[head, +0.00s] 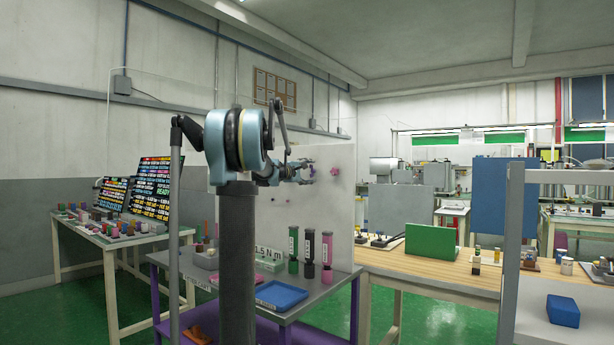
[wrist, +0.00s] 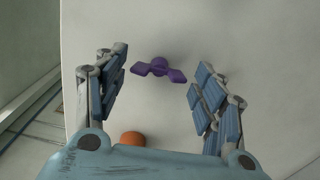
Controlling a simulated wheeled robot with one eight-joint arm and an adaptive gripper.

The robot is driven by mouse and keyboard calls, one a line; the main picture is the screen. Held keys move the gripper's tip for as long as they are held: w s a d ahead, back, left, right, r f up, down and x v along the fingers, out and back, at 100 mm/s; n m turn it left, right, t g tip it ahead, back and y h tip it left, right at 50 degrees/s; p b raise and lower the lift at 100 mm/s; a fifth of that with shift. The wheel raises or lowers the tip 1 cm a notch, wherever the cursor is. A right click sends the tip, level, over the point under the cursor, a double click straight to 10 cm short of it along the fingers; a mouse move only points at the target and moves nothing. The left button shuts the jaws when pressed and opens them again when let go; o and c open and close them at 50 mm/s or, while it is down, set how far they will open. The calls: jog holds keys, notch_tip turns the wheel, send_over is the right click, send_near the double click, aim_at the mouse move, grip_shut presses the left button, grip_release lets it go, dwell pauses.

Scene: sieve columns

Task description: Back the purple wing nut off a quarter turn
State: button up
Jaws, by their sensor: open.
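The purple wing nut (wrist: 159,69) sits on a pale upright panel (wrist: 240,40) in the wrist view, its two wings spread left and right. My gripper (wrist: 156,76) is open, with one finger on each side of the nut and a clear gap to both. The fingers do not appear to touch it. In the head view my gripper (head: 304,170) is in front of the white panel (head: 325,220); I cannot make out the purple nut there.
An orange rounded part (wrist: 132,138) shows low in the wrist view, partly hidden by my gripper. A pink part (head: 335,171) is on the panel right of my gripper.

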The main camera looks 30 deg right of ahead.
jog(key=shift+d, duration=0.1)
jog(key=shift+c, duration=0.5)
jog(key=c, duration=1.1)
jog(key=shift+o, duration=0.2)
jog(key=shift+o, duration=0.2)
jog(key=shift+f+m, duration=0.1)
jog(key=shift+m, duration=0.5)
jog(key=shift+o, duration=0.2)
jog(key=o, duration=1.1)
jog(key=shift+f, duration=0.1)
